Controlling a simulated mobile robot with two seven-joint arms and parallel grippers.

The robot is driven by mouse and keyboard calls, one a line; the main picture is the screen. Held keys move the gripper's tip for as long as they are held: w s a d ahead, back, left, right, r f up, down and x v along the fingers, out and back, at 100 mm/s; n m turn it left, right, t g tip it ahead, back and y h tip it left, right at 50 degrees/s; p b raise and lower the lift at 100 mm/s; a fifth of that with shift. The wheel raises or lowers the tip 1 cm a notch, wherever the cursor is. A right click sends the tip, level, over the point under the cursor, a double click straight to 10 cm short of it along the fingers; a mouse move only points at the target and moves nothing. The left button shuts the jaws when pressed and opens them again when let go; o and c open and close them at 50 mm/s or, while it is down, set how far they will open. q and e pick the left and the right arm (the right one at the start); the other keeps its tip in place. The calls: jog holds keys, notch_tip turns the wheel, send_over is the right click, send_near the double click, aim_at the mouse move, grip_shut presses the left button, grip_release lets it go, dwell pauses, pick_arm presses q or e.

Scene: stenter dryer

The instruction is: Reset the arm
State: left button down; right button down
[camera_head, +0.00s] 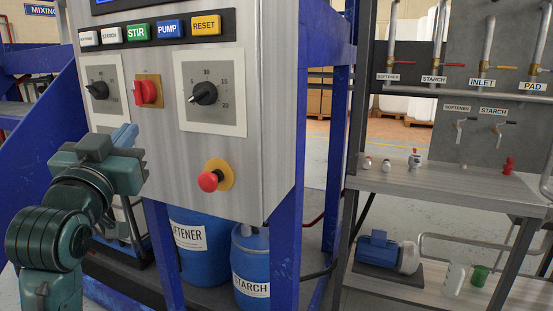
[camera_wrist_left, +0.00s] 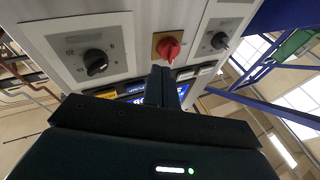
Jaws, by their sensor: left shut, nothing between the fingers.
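My left gripper (camera_head: 125,136) is at the left of the head view, in front of the lower left part of the control panel (camera_head: 265,130). Its fingers are together with nothing between them. In the left wrist view the shut fingers (camera_wrist_left: 159,88) point up toward the panel, just below the red rotary switch (camera_wrist_left: 168,48). I cannot tell from this view whether they touch it; in the head view the red switch (camera_head: 145,92) is above the fingertips and apart from them. My right gripper is not in view.
The panel has black dials (camera_head: 204,93), a red emergency button (camera_head: 208,181) and a row of labelled buttons (camera_head: 137,33). Blue frame posts (camera_head: 285,250) flank it. Blue softener (camera_head: 190,265) and starch (camera_head: 250,275) drums stand below. A metal shelf (camera_head: 450,188) with valves stands at right.

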pick_arm(q)
jog(key=s+d+f+m+g+h+p, duration=0.1)
jog(key=d+f+g, duration=0.15)
jog(key=f, duration=1.05)
jog(key=d+f+m+g+h+p, duration=0.1)
jog(key=d+f+g+p, duration=0.15)
jog(key=f, duration=1.05)
jog(key=s+d+f+g+h+p, duration=0.1)
jog(key=s+d+f+g, duration=0.1)
jog(key=s+f, duration=0.8)
jog(key=s+d+f+g, duration=0.2)
jog(key=s+f+g, duration=0.1)
jog(key=s+f, duration=0.7)
jog(key=shift+f+g+h+p, duration=0.35)
jog(key=shift+f+g+h, duration=0.05)
jog(key=shift+f, duration=0.05)
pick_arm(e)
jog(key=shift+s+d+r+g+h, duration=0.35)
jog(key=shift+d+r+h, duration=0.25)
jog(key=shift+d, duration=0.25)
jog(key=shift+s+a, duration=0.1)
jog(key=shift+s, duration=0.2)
